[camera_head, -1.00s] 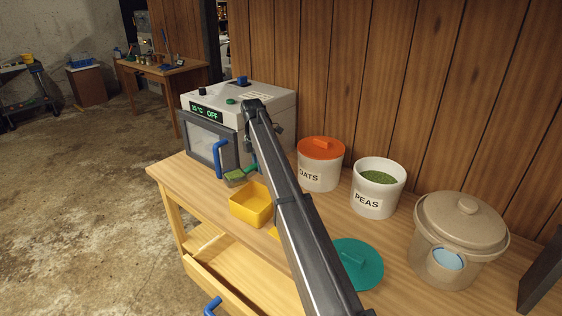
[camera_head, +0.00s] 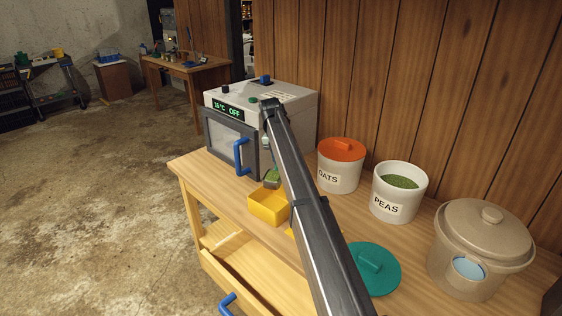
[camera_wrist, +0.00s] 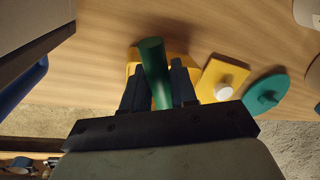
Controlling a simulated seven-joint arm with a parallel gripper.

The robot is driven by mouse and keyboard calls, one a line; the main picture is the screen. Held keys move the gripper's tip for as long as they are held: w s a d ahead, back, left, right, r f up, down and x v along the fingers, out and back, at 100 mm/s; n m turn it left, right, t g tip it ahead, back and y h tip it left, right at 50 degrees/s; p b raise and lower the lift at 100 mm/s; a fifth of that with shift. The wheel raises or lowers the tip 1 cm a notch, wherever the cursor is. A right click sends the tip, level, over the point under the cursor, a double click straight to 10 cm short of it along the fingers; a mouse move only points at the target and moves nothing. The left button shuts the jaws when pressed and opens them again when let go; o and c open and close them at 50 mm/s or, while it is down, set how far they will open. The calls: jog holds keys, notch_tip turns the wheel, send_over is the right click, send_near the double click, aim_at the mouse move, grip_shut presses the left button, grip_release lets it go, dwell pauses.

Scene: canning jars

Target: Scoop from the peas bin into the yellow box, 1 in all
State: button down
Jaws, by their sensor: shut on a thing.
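The scoop's green handle (camera_wrist: 153,65) is between the jaws of my gripper (camera_wrist: 158,75), which is shut on it. In the head view the scoop (camera_head: 272,178) hangs steeply tilted over the back of the yellow box (camera_head: 263,212), with green showing at its head. Whether peas remain in it, and what lies in the box, I cannot tell. The wrist view shows part of the yellow box (camera_wrist: 133,58) behind the handle. The white peas bin (camera_head: 388,207) stands open to the right, with green peas (camera_head: 399,181) inside. My arm hides my gripper in the head view.
An oven (camera_head: 225,137) with a blue handle stands just left of the scoop. The oats bin (camera_head: 338,178) has an orange lid. A teal lid (camera_head: 375,270) and a yellow lid (camera_wrist: 220,75) lie on the table. A beige crock (camera_head: 480,255) stands at right.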

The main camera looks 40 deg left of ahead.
jog(key=s+d+r+m+t+y, duration=0.1)
jog(key=s+d+r+t+y, duration=0.35)
jog(key=d+t+y, duration=0.55)
jog(key=w+a+f+g+h, duration=0.1)
jog(key=a+g+h, duration=0.2)
jog(key=w+a+f+g+h, duration=0.1)
jog(key=w+a+g+h, duration=0.1)
jog(key=a+g, duration=0.1)
jog(key=w+a+f+n+g+h, duration=0.1)
jog(key=a+g+h, duration=0.2)
jog(key=shift+w+a+f+h, duration=0.25)
jog(key=shift+a+f+h, duration=0.05)
jog(key=shift+a, duration=0.1)
jog(key=shift+w+a+f+g+h, duration=0.1)
jog(key=shift+a+f+g+h, duration=0.1)
jog(key=shift+f+g+h, duration=0.25)
jog(key=shift+d+h, duration=0.1)
jog(key=shift+h, duration=0.25)
dwell(0.8)
dwell(0.4)
